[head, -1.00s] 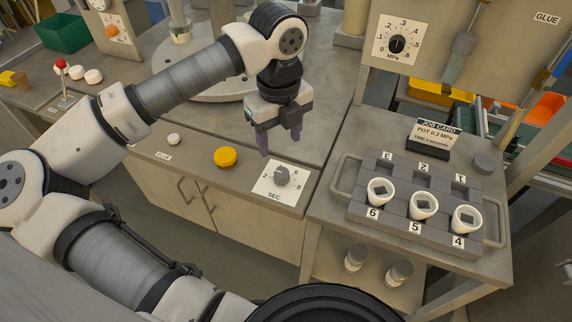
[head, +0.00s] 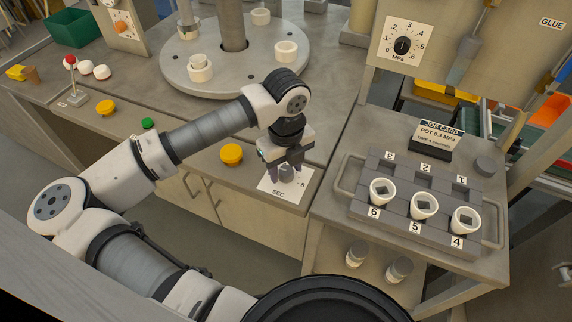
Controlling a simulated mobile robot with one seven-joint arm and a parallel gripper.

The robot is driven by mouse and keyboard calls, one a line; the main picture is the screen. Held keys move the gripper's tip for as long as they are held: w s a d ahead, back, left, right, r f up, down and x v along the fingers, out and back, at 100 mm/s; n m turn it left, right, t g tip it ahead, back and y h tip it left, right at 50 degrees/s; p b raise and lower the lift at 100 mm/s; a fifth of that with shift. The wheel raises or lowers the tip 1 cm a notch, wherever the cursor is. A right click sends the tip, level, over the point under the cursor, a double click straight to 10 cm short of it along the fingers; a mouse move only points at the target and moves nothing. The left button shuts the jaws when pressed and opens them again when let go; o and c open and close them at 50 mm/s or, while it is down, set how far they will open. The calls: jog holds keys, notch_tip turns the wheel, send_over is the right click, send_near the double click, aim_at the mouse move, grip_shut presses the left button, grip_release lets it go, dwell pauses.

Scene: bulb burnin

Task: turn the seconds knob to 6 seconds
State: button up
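The seconds knob (head: 286,172) is a small grey knob on a white dial plate marked SEC (head: 275,188), at the front edge of the bench in the head view. My gripper (head: 285,173) points down over it, with dark fingers on the left and right of the knob. Whether the fingers touch the knob is too small to tell. The "8" mark shows at the right of the plate; the other numbers and the knob's pointer are hidden or unreadable.
A yellow button (head: 231,154) stands close left of the plate. A round turntable (head: 225,80) with white cups is behind. Right of the bench are a grey tray (head: 395,209) with cups, a job card (head: 436,135) and an MPa dial (head: 402,46).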

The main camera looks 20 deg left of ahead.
jog(key=c, duration=0.7)
